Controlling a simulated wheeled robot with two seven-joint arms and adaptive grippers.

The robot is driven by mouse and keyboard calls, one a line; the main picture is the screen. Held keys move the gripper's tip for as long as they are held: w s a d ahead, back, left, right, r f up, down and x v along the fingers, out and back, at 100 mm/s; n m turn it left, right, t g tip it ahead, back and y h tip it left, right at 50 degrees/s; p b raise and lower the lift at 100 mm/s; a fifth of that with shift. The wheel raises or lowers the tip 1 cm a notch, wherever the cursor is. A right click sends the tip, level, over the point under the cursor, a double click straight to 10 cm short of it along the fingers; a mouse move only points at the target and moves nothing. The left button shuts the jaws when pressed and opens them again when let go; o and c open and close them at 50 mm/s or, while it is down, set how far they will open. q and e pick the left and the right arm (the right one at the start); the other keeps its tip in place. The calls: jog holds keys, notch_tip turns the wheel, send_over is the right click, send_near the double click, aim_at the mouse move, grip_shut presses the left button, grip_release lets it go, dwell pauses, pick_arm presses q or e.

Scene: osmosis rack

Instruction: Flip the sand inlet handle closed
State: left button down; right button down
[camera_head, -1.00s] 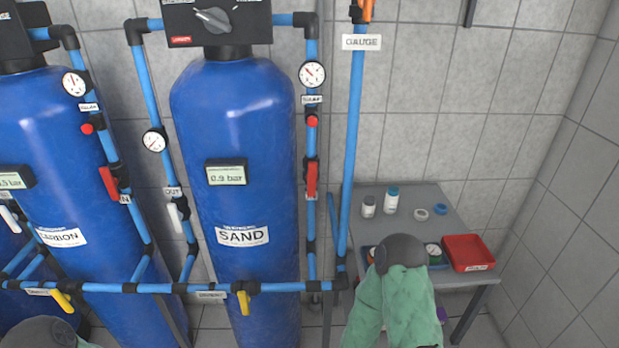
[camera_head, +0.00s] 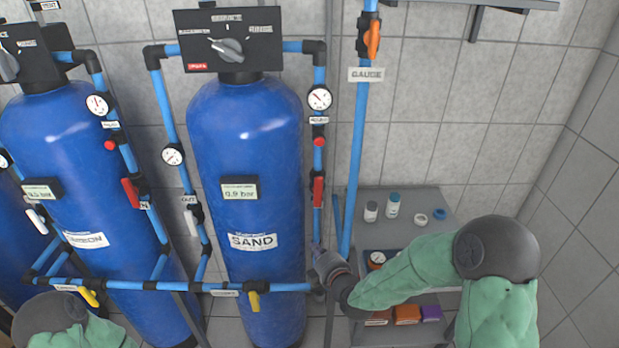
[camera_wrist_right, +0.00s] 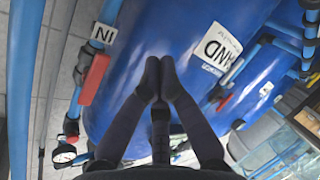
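The sand inlet handle (camera_head: 318,192) is a red lever on the blue pipe right of the blue SAND tank (camera_head: 248,130). It lies upright along the pipe. In the right wrist view the red handle (camera_wrist_right: 95,79) is left of my fingers, near the IN label (camera_wrist_right: 104,33). My right gripper (camera_head: 318,250) is below the handle, by the lower pipe, and apart from it. In the right wrist view the fingertips of this gripper (camera_wrist_right: 159,77) are together, with nothing between them. My left gripper is out of view; only part of my left arm shows.
A grey side table (camera_head: 425,240) with bottles stands behind my right arm. The gauge pipe (camera_head: 356,140) runs upright right of the inlet pipe. A yellow handle (camera_head: 254,301) and a horizontal blue pipe (camera_head: 180,286) are low in front of the tank.

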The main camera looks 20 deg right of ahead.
aim_at(318, 192)
notch_tip(318, 192, up, 14)
jog(key=w+d+n+t+p, duration=0.1)
jog(key=d+n+t+p, duration=0.1)
jog(key=n+t, duration=0.1)
jog(key=shift+n+t, duration=0.3)
jog(key=shift+n, duration=0.3)
jog(key=shift+w+f, duration=0.15)
jog(key=w, duration=1)
jog(key=shift+a, duration=0.3)
jog(key=shift+s+a, duration=0.1)
